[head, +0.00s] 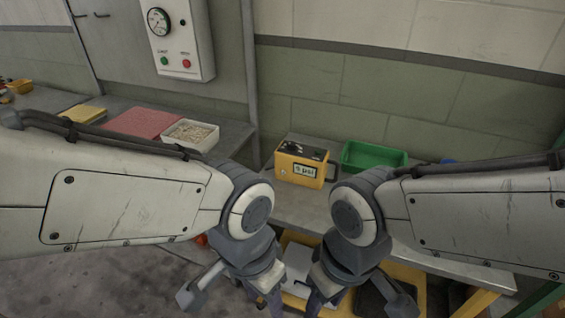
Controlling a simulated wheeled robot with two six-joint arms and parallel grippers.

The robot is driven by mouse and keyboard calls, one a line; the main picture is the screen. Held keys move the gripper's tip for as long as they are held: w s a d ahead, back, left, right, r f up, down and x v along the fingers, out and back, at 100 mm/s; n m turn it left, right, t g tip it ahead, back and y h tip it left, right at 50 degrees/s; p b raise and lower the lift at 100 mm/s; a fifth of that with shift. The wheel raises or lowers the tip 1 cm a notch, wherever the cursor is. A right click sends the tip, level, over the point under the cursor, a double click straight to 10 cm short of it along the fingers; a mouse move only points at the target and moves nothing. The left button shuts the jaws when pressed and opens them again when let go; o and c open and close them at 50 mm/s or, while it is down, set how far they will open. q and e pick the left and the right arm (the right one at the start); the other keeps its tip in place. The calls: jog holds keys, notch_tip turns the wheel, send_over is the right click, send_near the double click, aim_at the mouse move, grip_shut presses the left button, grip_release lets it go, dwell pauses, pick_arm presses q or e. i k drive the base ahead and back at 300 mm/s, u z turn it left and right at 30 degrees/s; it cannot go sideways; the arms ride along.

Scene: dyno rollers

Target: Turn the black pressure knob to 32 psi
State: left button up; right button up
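A yellow box (301,175) with a black top stands on the grey bench. Its small front display (304,171) shows a psi reading whose digit is too small to read surely. Dark parts (302,151) lie on the box's top, but I cannot make out which is the black pressure knob. My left gripper (272,300) and my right gripper (315,300) point down at the bottom middle, below and apart from the box. Their fingertips are partly cut off by the frame's lower edge, so their opening is unclear.
A green bin (374,157) stands right of the box. A white tray of small pieces (190,134) and a red mat (142,122) lie on the left bench. A grey panel with a round gauge (158,21) and green and red buttons hangs on the wall. Bare bench shows right of the arms.

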aim_at(291, 146)
jog(key=k, duration=1.3)
jog(key=u, duration=0.6)
jog(key=i, duration=0.5)
jog(key=u, duration=0.7)
jog(key=i, duration=1.4)
jog(key=z, duration=0.85)
